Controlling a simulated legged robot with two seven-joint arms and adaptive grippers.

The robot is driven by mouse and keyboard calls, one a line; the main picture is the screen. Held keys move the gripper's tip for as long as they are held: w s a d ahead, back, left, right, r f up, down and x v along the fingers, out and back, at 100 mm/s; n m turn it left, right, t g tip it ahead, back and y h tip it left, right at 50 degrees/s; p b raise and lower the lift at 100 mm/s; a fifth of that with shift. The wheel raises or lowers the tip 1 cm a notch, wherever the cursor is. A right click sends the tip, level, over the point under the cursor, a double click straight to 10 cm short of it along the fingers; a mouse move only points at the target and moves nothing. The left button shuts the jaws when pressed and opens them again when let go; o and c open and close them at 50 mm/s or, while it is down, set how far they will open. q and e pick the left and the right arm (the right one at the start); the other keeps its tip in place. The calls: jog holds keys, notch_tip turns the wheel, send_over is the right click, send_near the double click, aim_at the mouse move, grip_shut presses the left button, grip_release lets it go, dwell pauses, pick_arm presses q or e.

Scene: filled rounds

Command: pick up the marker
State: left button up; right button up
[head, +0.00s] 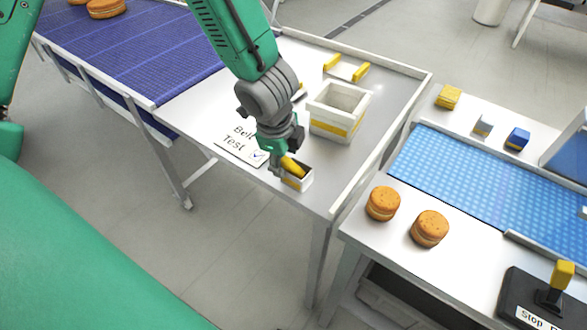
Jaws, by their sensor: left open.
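A yellow piece (292,166), which looks like the marker, stands tilted at a small white box with a yellow stripe (297,184) near the front edge of the white table. My left gripper (281,167) is open and points down at this box, right beside the yellow piece. Its fingers hide part of the box and of the yellow piece. I cannot tell whether they touch it. My right gripper is not in view.
A larger white bin (338,112) stands just behind, with a yellow-ended holder (346,69) beyond it. A "Belt Test" card (242,143) lies left of the gripper. A blue belt (470,180) and two filled rounds, one nearer the table (383,203) and one beside it (429,228), are at right.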

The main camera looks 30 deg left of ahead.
pick_arm(q)
jog(key=shift+s+d+r, duration=0.1)
jog(key=shift+d, duration=0.05)
grip_shut()
jog(key=shift+d, duration=0.1)
jog(key=shift+r, duration=0.1)
